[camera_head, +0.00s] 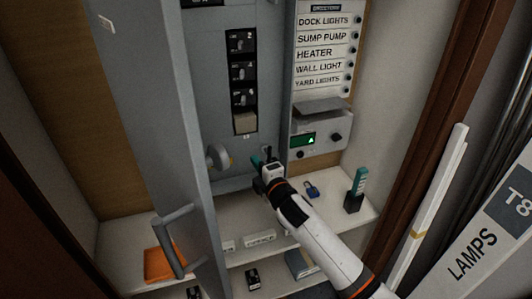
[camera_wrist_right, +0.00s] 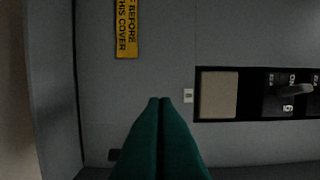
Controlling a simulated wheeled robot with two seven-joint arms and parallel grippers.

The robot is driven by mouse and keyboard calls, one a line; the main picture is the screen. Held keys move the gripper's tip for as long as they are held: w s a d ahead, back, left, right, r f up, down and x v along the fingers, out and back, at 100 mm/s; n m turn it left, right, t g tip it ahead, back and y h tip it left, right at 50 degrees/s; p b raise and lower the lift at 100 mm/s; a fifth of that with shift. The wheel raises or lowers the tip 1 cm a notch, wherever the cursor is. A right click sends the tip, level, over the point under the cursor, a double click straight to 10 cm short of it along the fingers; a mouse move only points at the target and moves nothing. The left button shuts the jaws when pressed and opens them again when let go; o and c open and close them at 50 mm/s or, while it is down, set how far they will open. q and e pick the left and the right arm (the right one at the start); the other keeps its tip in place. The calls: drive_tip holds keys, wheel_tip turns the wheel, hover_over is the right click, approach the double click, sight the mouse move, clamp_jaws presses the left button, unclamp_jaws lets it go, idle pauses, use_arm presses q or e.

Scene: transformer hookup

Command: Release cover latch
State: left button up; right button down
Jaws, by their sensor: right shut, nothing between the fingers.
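The grey cover panel (camera_head: 215,95) stands upright in the cabinet below and around a column of dark switches; the same panel (camera_wrist_right: 100,90) fills the right wrist view. A small dark fitting (camera_head: 266,150) sits low on the panel's right side, possibly the latch; a dark piece (camera_wrist_right: 115,154) at the wrist view's bottom edge may be the same part. I cannot tell its position. My right gripper (camera_head: 257,160) is just in front of the panel's lower part. Its green fingers (camera_wrist_right: 160,102) are together and empty. My left gripper is out of view.
A yellow warning label (camera_wrist_right: 127,28) is on the panel.

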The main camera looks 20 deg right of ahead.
drive_tip(key=w+p, duration=0.1)
drive_tip(key=w, duration=0.2)
drive_tip(key=shift+w+r, duration=0.1)
drive_tip(key=shift+w, duration=0.25)
drive_tip(key=shift+s+d+p, duration=0.2)
drive_tip(key=shift+d+p, duration=0.15)
drive_tip(key=shift+d, duration=0.5)
drive_tip(key=shift+s+d+p, duration=0.2)
drive_tip(key=shift+d+p, duration=0.1)
drive_tip(key=shift+d, duration=0.55)
drive_tip(key=shift+a, duration=0.1)
